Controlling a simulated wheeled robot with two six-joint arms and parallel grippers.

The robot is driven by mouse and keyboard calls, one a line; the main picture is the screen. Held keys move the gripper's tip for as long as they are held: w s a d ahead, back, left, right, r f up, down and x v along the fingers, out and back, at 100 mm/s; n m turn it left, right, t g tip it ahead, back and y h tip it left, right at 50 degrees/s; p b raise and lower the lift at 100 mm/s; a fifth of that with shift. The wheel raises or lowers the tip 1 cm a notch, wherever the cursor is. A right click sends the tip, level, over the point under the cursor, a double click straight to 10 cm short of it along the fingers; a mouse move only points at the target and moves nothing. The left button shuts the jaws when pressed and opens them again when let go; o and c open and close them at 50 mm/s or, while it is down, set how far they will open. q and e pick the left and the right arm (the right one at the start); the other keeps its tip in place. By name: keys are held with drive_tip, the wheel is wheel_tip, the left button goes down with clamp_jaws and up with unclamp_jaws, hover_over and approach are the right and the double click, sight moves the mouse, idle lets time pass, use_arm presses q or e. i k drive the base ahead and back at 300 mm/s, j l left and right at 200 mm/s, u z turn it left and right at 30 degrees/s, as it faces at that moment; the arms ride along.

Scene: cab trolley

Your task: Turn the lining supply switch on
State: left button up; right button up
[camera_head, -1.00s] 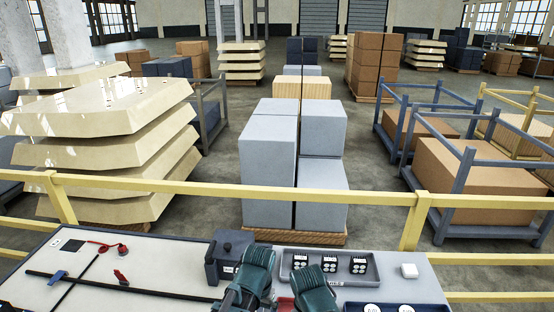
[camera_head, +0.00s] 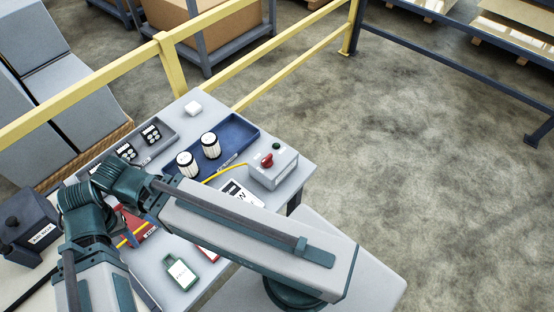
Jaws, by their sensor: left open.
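A pale grey switch box (camera_head: 273,170) sits at the right end of the table, with a red knob (camera_head: 267,160) and a green button or lamp (camera_head: 276,146) on top. A yellow cable runs from it to the left. I cannot read any label on it or tell the knob's setting.
A blue tray (camera_head: 240,130) with two white-topped jars lies beside the box.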

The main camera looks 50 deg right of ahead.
sight(268, 162)
drive_tip(key=z, duration=1.35)
drive_tip(key=i+l+z, duration=0.1)
drive_tip(key=i+l, duration=0.25)
drive_tip(key=k+l+u, duration=0.3)
